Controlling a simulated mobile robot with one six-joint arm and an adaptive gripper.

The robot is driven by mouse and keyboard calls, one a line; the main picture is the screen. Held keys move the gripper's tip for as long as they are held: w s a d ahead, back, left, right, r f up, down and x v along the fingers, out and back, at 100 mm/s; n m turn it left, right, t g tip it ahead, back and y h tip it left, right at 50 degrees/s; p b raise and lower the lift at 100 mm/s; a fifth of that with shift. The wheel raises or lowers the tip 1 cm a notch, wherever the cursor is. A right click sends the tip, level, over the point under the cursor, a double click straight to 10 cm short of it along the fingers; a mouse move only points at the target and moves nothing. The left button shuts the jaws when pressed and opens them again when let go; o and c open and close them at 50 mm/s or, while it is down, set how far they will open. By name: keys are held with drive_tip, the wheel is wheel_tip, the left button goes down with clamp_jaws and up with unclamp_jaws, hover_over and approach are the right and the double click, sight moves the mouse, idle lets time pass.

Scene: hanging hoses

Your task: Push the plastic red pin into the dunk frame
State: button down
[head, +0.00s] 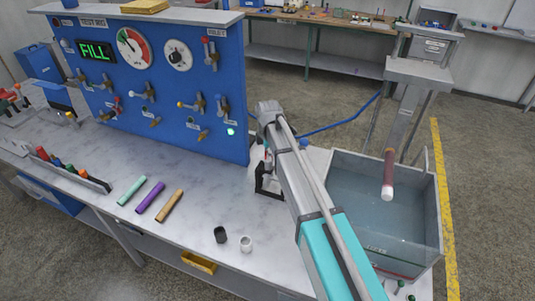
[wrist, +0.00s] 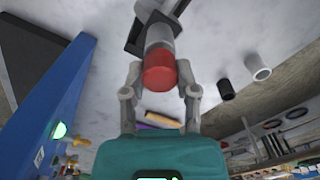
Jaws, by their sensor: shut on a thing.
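The red pin (wrist: 159,72) shows in the wrist view as a red, round-ended piece with a grey section behind it. My gripper (wrist: 160,66) has a finger on each side of it and is shut on it. A black frame, which appears to be the dunk frame (wrist: 134,38), stands at the grey section's far end. Whether the pin is inside it or just against it, I cannot tell. In the head view the black frame (head: 261,187) stands on the bench, partly hidden by my arm. My gripper and the pin are mostly hidden there.
A blue test panel (head: 180,100) stands left of my arm. A water tank (head: 350,215) is at right with a red-brown tube (head: 389,175) above it.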

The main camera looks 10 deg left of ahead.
drive_tip(key=shift+f+b, duration=0.35)
drive_tip(key=shift+f, duration=0.1)
drive_tip(key=shift+c, duration=1.5)
unclamp_jaws()
drive_tip(key=shift+r, duration=0.2)
